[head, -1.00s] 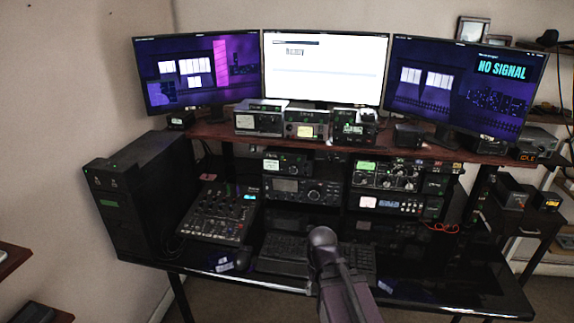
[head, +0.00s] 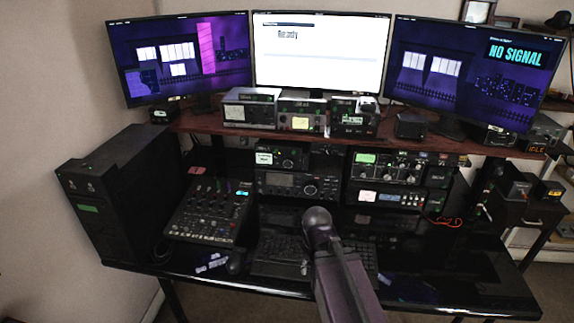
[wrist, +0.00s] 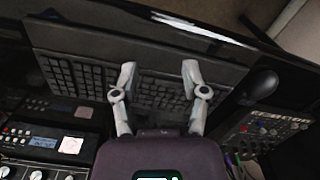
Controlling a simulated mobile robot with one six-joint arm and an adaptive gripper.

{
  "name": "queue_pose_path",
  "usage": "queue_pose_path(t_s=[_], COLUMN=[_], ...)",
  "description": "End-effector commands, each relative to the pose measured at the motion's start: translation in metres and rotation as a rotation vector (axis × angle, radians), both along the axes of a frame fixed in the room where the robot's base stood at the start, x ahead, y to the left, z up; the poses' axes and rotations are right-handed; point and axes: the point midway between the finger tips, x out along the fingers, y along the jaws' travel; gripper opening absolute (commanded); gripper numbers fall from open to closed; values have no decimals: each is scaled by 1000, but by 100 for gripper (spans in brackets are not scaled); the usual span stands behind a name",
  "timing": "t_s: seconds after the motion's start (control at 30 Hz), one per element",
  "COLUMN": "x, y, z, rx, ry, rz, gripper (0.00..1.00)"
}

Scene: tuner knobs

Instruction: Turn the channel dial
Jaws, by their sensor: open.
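My gripper (wrist: 158,74) is open and empty in the wrist view, its two fingers spread above the black keyboard (wrist: 80,75). In the head view my arm reaches over the desk, and the fingers are not visible there. A radio with a large round knob (head: 311,190) stands under the shelf behind the keyboard. To its right is a rack unit with several knobs (head: 402,172) and a green display. I cannot tell which knob is the channel dial. Parts of knobbed units also show at the lower left of the wrist view (wrist: 38,172), apart from the fingers.
A black tower (head: 125,195) stands at the left. Small radios (head: 250,108) and three monitors line the shelf (head: 225,129). The desk's right front (head: 455,285) is mostly clear.

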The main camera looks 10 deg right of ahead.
Motion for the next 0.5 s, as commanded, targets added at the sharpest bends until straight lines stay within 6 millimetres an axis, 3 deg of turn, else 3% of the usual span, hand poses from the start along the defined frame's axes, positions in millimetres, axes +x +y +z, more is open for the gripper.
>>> queue_pose_path(t_s=[0.07, 0.17, 0.2, 0.37, 0.5], x=[0, 1, 2, 16, 41], y=[0, 0, -1, -9, -24], z=[0, -1, -1, -6, -13], rx=[0, -3, -8, -62, -174], ry=[0, -2, -6, -41, -103], rz=[0, 4, 10, 71, 200], gripper=[60, 90, 93, 93, 93])
